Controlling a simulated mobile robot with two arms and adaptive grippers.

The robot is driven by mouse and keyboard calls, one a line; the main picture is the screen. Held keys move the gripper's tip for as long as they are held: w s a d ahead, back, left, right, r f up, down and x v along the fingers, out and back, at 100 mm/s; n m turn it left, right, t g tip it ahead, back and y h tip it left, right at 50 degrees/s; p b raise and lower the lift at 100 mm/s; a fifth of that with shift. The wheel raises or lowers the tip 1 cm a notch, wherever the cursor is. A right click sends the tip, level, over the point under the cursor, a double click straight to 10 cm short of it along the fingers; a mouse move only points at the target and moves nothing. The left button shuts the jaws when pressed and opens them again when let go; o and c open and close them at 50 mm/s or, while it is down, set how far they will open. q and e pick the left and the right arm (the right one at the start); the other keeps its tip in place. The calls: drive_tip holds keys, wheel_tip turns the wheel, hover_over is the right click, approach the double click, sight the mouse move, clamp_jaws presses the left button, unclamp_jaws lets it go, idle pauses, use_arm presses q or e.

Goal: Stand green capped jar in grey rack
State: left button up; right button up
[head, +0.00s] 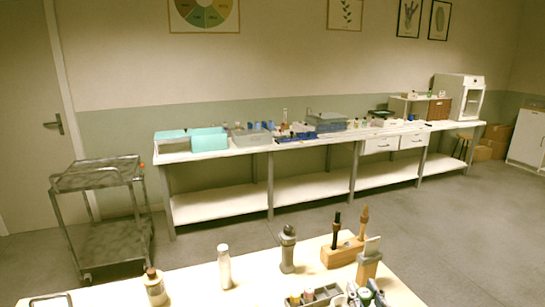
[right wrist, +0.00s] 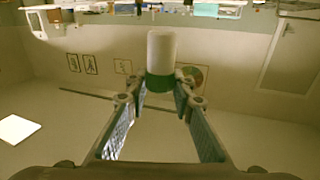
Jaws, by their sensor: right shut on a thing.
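The jar (right wrist: 161,52), with a white body and a green cap, shows in the right wrist view, which is upside down. My right gripper (right wrist: 160,90) is shut on it, with fingertips on both sides of the green cap. The jar appears upright and clear of any surface. The grey rack (head: 322,294) is at the bottom edge of the head view, partly cut off, with small items in it. A dark, white and greenish cluster beside it is too small to tell apart, so I cannot place the jar there.
On the near table (head: 262,291) stand a brown-capped bottle (head: 155,287), a white bottle (head: 224,268), a grey grinder-like object (head: 288,250), a wooden holder (head: 341,252) and a tan block (head: 368,267). A metal cart (head: 100,180) and a long workbench (head: 225,206) stand beyond.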

drive_tip(key=s+f+h, duration=0.1)
drive_tip(key=s+f, duration=0.3)
drive_tip(key=s, duration=0.2)
drive_tip(key=w+r+n+y, duration=0.1)
drive_tip(key=w+r+y, duration=0.2)
drive_tip(key=w+r, duration=1.1)
drive_tip(key=shift+a+r, duration=0.2)
drive_tip(key=shift+a, duration=0.2)
wheel_tip(320, 180, down, 20)
drive_tip(key=shift+r+p, duration=0.2)
drive_tip(key=shift+p, duration=0.15)
drive_tip(key=shift+f, duration=0.1)
drive_tip(key=shift+f, duration=0.15)
drive_tip(key=o, duration=0.9)
